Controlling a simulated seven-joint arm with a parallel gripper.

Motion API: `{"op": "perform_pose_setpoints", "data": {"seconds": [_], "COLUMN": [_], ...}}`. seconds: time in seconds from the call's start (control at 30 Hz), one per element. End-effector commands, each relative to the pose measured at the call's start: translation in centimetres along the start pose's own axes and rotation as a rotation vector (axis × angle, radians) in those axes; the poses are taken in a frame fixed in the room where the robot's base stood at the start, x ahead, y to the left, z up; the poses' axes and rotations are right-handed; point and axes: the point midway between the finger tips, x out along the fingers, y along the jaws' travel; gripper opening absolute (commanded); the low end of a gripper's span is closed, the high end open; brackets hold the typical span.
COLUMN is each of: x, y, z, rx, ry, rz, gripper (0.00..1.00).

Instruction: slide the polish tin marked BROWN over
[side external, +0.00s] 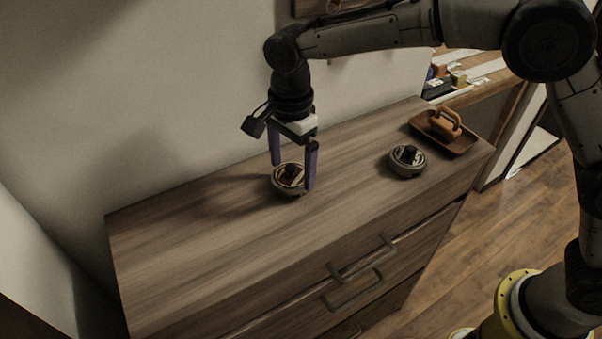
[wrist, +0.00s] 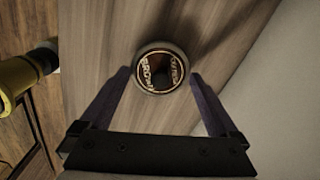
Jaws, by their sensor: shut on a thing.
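The polish tin marked BROWN (wrist: 147,84) is round, with a dark lid face and a pale rim. It sits flat on the dresser top (side external: 190,240). In the side view the same tin (side external: 287,186) is between the fingers of my gripper (side external: 292,172). My gripper points down and is shut on the tin, one purple finger on each side. In the wrist view the gripper's fingers (wrist: 162,80) reach to the tin's edges. A second similar tin (side external: 407,162) stands to the right on the dresser; its marking is too small to read.
A brown tray (side external: 462,149) with a wooden-handled brush (side external: 444,124) lies at the dresser's right end. The wall (side external: 150,110) runs along the back. The dresser top left of the held tin is clear. Drawer handles (side external: 352,290) stick out in front.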

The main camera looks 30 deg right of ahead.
Motion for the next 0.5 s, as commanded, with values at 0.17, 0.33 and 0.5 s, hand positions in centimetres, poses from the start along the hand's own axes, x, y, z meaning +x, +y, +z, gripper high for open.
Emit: {"op": "perform_pose_setpoints", "data": {"seconds": [0.17, 0.33, 0.5], "x": [1.4, 1.4, 1.4], "y": [-1.8, -3.5, -4.8], "z": [-0.8, -1.2, -1.5], "rx": [0.000, 0.002, 0.000], "ry": [0.011, 0.010, 0.010], "rz": [0.018, 0.018, 0.017], "gripper": [0.38, 0.38, 0.38]}}
